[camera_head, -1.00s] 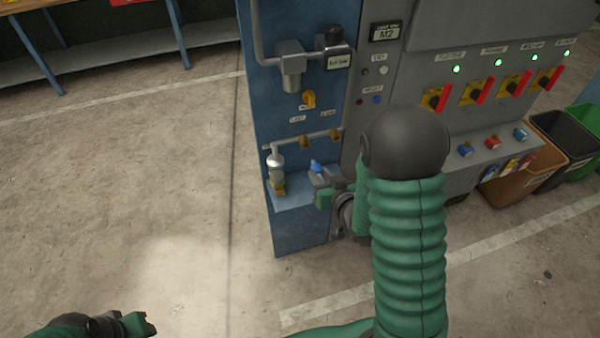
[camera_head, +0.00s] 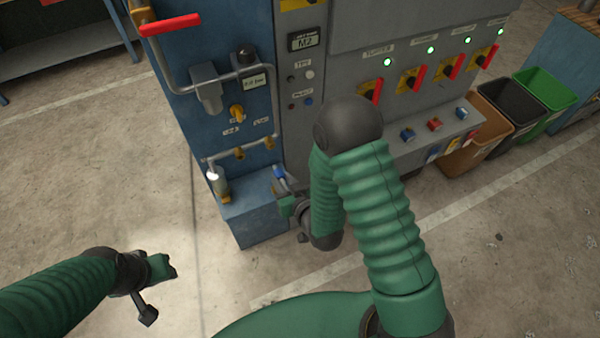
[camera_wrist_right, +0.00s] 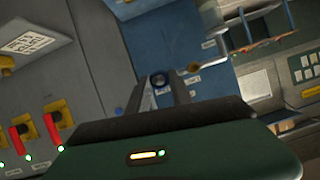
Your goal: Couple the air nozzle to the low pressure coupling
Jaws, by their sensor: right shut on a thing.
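My right gripper (camera_head: 284,188) is shut on the air nozzle (camera_head: 279,173), a small blue piece, in front of the blue cabinet's right edge. In the right wrist view the fingers (camera_wrist_right: 160,92) close around a dark blue round end (camera_wrist_right: 159,80). Two brass couplings sit on the grey pipe, a left one (camera_head: 240,153) and a right one (camera_head: 268,143), with small labels above them. The label text is too blurred to tell which is low pressure. The nozzle is apart from both, below and right of the right one. My left gripper (camera_head: 163,268) is over the floor; its jaw opening is unclear.
A yellow valve knob (camera_head: 237,113) and a pressure display (camera_head: 255,82) are above the couplings. A filter bowl (camera_head: 220,187) stands left over the blue ledge (camera_head: 250,208). Red-handled switches (camera_head: 412,78) and bins (camera_head: 512,98) are right. Floor at left is clear.

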